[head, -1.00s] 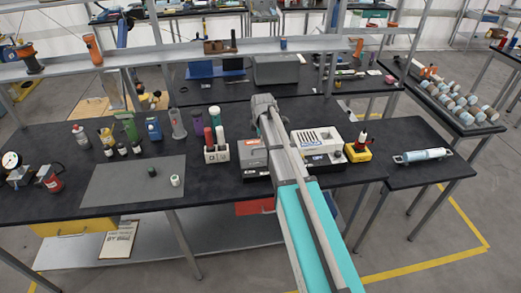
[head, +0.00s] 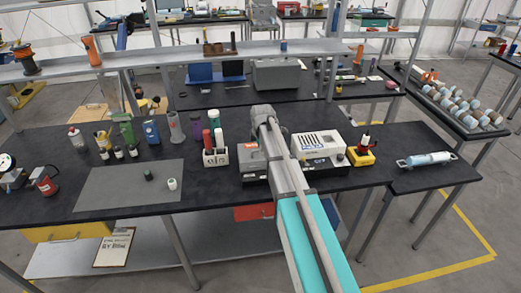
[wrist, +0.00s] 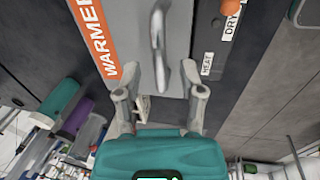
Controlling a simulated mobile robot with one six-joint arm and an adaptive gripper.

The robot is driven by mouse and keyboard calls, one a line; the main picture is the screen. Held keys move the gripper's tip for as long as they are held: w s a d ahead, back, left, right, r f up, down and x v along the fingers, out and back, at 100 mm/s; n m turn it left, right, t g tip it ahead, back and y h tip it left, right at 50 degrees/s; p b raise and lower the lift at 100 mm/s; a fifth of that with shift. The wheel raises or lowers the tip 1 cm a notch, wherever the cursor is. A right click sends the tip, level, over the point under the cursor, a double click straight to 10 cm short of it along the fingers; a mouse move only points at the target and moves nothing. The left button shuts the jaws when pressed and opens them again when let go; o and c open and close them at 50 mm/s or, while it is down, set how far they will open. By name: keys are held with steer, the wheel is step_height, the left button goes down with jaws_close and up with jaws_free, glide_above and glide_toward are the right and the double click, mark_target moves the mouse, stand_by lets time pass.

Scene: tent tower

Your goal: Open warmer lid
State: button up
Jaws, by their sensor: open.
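The warmer (head: 252,160) is a grey box on the black bench in the head view, partly hidden behind my arm. In the wrist view, its grey lid (wrist: 182,50) carries an orange WARMER label (wrist: 97,38) and a curved metal handle (wrist: 157,38). My gripper (wrist: 160,88) is open, with its fingers on either side of the handle's near end in the picture. I cannot tell whether they touch it. The lid appears shut. My arm hides the gripper in the head view.
A white device (head: 318,148) and a yellow holder (head: 362,155) stand right of the warmer. A white rack with bottles (head: 215,157) stands left. A grey mat (head: 130,190) holds two small jars. A shelf rail (head: 180,61) crosses behind the bench.

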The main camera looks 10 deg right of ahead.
jaws_close()
steer(key=shift+w+a+r, duration=0.15)
steer(key=shift+a+r, duration=0.05)
stand_by(0.5)
